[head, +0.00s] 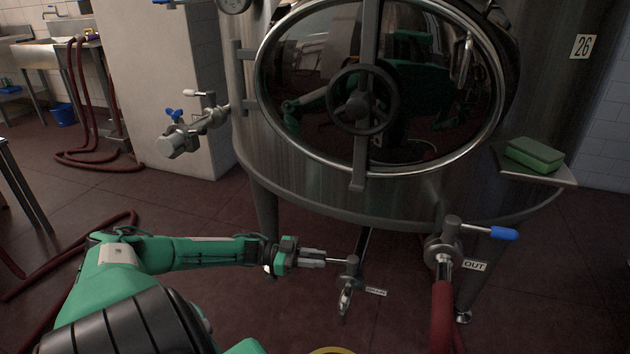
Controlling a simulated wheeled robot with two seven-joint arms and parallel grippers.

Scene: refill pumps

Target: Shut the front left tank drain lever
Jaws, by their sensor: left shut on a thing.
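A steel tank (390,200) on legs fills the upper right. A small drain valve (351,268) hangs under its front, with a downward spout and a small label (376,292), too small to read. My green left arm comes in from the left at the bottom. Its gripper (322,260) is shut on the drain lever, whose end meets the valve. The fingers cover most of the lever, which seems to point left, roughly level. My right gripper is not in view.
An OUT valve (445,248) with a blue handle (490,232) and a red hose (443,315) stands right of the drain valve. A yellow rim (333,350) shows at the bottom edge. A side valve (185,135) sticks out left; a green sponge (534,154) lies on a shelf.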

